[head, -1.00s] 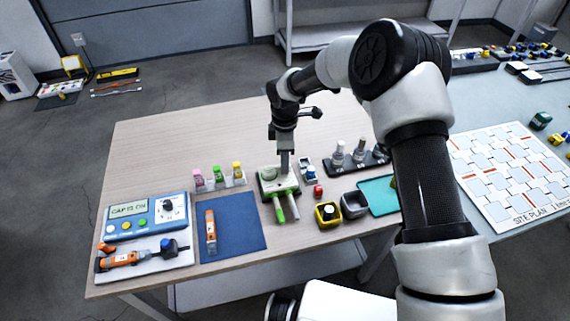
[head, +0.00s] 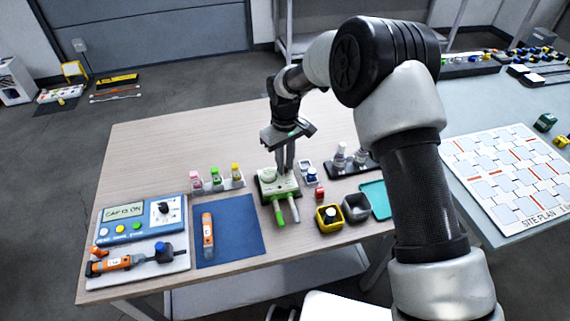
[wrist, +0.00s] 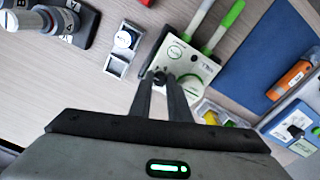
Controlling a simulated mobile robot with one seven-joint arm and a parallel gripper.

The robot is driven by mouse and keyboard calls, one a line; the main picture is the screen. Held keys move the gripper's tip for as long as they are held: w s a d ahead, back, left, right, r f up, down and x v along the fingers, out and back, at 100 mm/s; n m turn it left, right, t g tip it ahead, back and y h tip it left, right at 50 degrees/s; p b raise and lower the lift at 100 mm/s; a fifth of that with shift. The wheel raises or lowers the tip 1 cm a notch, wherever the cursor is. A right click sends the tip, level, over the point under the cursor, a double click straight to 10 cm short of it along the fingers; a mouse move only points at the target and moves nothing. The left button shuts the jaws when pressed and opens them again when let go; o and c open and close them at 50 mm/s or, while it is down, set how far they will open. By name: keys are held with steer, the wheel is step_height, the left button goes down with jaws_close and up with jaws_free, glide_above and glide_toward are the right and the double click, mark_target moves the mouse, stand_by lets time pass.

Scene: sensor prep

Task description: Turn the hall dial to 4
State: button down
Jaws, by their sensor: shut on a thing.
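A white and green device (head: 266,189) with two green-and-white handles stands near the middle of the table. It also shows in the wrist view (wrist: 201,66), with a round light cap on its face. My gripper (head: 284,170) points down over this device. No label reading "hall" is legible.
A blue panel (head: 128,228) with a display and black knob stands at the left. Close by are a blue mat (head: 240,235) with an orange tool, a vial rack (head: 218,184), a yellow bin (head: 328,217), a grey bin (head: 356,208) and a black stand (head: 350,170).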

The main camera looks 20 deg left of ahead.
steer(key=m, duration=0.4)
steer(key=shift+m, duration=0.3)
steer(key=shift+m+b, duration=0.35)
steer(key=shift+m, duration=1.55)
steer(key=c, duration=1.6)
jaws_free()
steer(key=shift+c, duration=0.2)
